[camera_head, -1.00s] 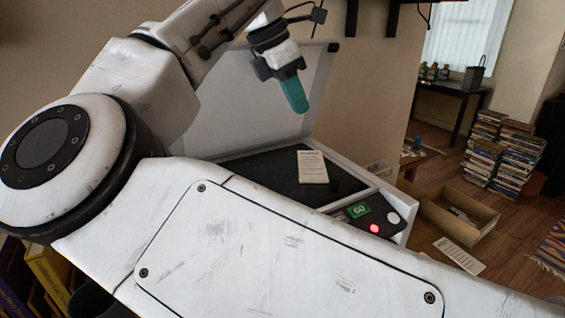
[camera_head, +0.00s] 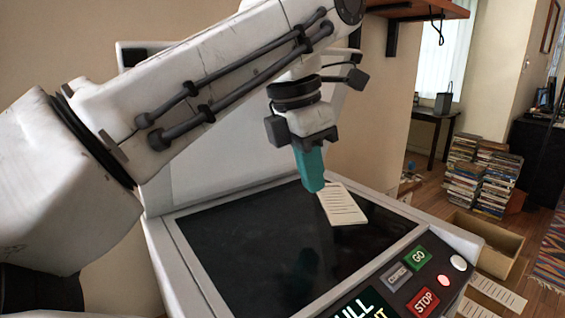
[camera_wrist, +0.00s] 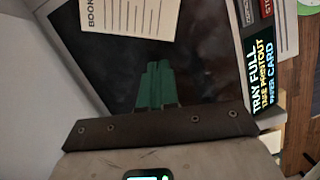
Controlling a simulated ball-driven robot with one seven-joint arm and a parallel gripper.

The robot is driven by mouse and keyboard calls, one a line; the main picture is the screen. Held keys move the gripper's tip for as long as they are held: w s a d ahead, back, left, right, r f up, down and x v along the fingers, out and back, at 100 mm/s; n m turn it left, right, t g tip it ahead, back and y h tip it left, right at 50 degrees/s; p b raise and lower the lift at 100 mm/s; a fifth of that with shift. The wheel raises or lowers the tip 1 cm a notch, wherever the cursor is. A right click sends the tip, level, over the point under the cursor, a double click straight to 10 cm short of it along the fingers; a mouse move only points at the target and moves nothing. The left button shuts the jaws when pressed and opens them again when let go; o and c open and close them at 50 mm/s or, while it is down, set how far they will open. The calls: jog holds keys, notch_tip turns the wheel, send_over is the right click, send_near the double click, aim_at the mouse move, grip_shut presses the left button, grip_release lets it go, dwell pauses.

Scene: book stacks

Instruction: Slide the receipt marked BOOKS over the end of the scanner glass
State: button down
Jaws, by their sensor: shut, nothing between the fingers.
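The receipt (camera_head: 345,207) is a pale slip with printed lines, lying on the dark scanner glass (camera_head: 250,255) near its far right part. My gripper (camera_head: 316,188) has teal fingers, shut and empty, pointing down beside the receipt's left edge. In the wrist view the fingertips (camera_wrist: 158,66) are over bare glass, short of the receipt. I cannot tell whether they touch the glass.
The scanner lid stands open behind the glass. A control panel with GO (camera_head: 418,257) and STOP (camera_head: 423,301) buttons lies right of the glass. An open cardboard box (camera_head: 490,240) and loose slips (camera_head: 497,292) are on the floor beyond. Book stacks (camera_head: 482,180) stand farther back.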

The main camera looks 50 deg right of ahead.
aim_at(358, 207)
jog(key=shift+b+x, duration=0.45)
jog(key=shift+x, duration=2.3)
jog(key=s+d, duration=0.1)
jog(key=d, duration=0.1)
jog(key=s+d+b, duration=0.1)
jog(key=d, duration=0.1)
jog(key=s+d, duration=0.1)
jog(key=d, duration=0.1)
jog(key=shift+s+d+b, duration=0.3)
jog(key=shift+b, duration=0.1)
